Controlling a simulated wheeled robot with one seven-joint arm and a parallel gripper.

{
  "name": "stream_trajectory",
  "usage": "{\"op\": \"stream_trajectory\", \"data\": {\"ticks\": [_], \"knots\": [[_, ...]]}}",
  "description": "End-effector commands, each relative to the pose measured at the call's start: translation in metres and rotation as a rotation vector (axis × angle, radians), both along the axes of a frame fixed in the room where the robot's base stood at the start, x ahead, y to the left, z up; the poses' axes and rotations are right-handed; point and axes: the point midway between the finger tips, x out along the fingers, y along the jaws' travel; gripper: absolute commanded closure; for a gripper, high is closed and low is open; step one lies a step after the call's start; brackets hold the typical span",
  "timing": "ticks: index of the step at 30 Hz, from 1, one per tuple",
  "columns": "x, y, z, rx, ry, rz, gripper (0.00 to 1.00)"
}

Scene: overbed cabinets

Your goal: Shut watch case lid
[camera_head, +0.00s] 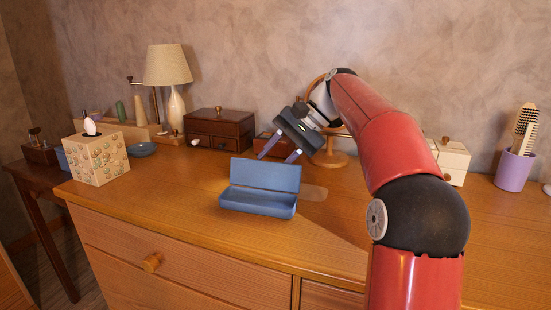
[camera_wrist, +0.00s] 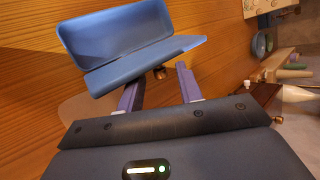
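The blue watch case (camera_head: 258,207) sits open on the wooden dresser top, its lid (camera_head: 265,175) raised and leaning back at the rear. In the wrist view the case's hollow base (camera_wrist: 115,32) is at the top, with the lid (camera_wrist: 140,64) on the side nearer the fingers. My gripper (camera_head: 277,156) is just above and behind the lid, pointing down. Its two purple fingers are spread apart and empty, as the wrist view (camera_wrist: 158,85) also shows. I cannot tell whether either finger touches the lid.
A patterned tissue box (camera_head: 100,158), a lamp (camera_head: 170,75) and a dark drawer box (camera_head: 219,130) stand left and behind. A round mirror stand (camera_head: 330,158) is close behind my gripper. A purple brush cup (camera_head: 514,169) stands at right. The dresser top before the case is clear.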

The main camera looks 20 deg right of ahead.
Motion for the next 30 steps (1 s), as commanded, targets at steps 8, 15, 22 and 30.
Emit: {"op": "stream_trajectory", "data": {"ticks": [8,15,22,30], "knots": [[0.000,0.000,0.000,0.000,0.000,0.000,1.00],[-0.001,0.000,0.000,-0.006,-0.010,0.000,1.00],[-0.006,0.004,0.001,-0.049,-0.083,0.000,1.00],[-0.019,0.011,0.005,-0.159,-0.268,0.000,1.00]]}}
